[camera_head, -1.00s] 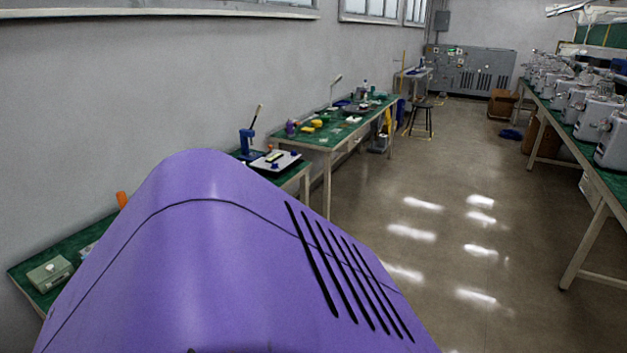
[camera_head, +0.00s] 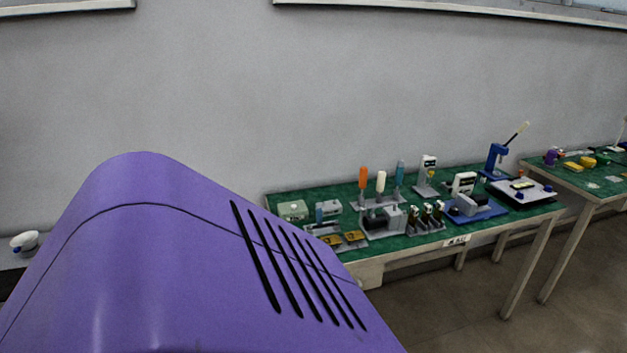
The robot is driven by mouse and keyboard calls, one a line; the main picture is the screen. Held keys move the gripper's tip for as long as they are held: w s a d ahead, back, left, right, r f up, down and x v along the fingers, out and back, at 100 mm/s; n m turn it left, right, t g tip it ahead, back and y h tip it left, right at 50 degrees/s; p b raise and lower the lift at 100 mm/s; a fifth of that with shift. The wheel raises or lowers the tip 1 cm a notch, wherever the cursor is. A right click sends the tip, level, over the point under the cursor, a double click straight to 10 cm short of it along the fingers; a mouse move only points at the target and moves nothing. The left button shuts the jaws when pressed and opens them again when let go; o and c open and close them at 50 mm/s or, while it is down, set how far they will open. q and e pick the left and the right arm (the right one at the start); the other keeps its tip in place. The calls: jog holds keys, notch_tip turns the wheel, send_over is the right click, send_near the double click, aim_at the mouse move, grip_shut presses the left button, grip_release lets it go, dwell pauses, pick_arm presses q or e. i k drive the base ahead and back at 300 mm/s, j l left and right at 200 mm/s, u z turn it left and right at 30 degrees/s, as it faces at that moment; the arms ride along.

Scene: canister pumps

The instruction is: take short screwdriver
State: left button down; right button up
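Three upright handles that look like screwdrivers stand in a grey rack (camera_head: 370,203) on the green-topped workbench (camera_head: 338,191) in the head view. One handle is orange (camera_head: 363,177), one is cream-white (camera_head: 381,181) and one is blue-teal (camera_head: 400,172). Their shafts are too small to see clearly, so I cannot tell which one is the short screwdriver. Neither of my grippers is in view. My own purple body covers the lower left of the picture and hides part of the bench's left end.
A pale green box (camera_head: 293,210) is at the bench's left. A row of small black-topped tools (camera_head: 427,217), a blue-based device (camera_head: 474,208), a blue press (camera_head: 495,160) and a white tray (camera_head: 522,191) stand to the right. A second bench (camera_head: 590,184) follows, with floor in front.

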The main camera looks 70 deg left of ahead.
aim_at(381, 175)
jog(key=u, duration=1.95)
jog(key=i+l+u, duration=0.1)
jog(key=l, duration=0.25)
jog(key=i+l+u, duration=0.15)
jog(key=l, duration=0.25)
jog(key=i+l+u, duration=0.1)
jog(key=i+l, duration=0.15)
jog(key=l, duration=0.2)
jog(key=i+l+u, duration=0.15)
jog(key=l, duration=0.25)
jog(key=i+l+u, duration=0.1)
jog(key=l, duration=0.3)
